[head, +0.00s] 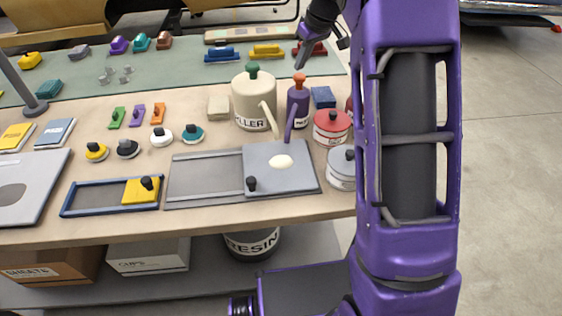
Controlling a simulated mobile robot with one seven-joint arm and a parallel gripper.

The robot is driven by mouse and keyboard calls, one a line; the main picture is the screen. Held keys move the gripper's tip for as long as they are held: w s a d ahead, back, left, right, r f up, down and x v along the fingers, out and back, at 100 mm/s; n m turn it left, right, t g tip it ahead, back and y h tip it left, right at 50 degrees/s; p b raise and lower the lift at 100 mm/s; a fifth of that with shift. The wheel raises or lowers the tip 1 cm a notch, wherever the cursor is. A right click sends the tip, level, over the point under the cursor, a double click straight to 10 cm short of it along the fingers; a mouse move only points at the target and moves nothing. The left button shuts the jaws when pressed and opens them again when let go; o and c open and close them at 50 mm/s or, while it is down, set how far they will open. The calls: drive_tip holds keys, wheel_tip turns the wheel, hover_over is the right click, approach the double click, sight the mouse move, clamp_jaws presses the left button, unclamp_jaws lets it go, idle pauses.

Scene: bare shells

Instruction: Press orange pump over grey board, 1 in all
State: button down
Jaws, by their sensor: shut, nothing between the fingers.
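The orange pump head (299,78) tops a purple bottle (297,103) that stands upright behind the grey board. Its purple spout (289,128) slants down toward the board. The grey board (300,180) lies flat, with a cream-coloured blob (281,161) on it below the spout. My gripper (299,66) is shut and empty, pointing down just above the orange pump head. I cannot tell whether it touches the head.
A larger cream bottle (250,102) with a green pump (253,69) stands close left of the purple bottle. Red (331,127) and grey (341,168) tins stand to the right. A blue block (323,97) is close by.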

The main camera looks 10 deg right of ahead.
sight(300, 75)
drive_tip(key=shift+f, duration=0.1)
idle(0.3)
drive_tip(key=shift+f+b, duration=1.3)
drive_tip(key=shift+f, duration=0.35)
drive_tip(key=shift+r, duration=0.15)
drive_tip(key=shift+r+p, duration=1.1)
drive_tip(key=shift+r, duration=0.35)
drive_tip(key=shift+r, duration=0.15)
wheel_tip(300, 75, up, 4)
drive_tip(key=p, duration=0.3)
drive_tip(key=shift+r, duration=0.9)
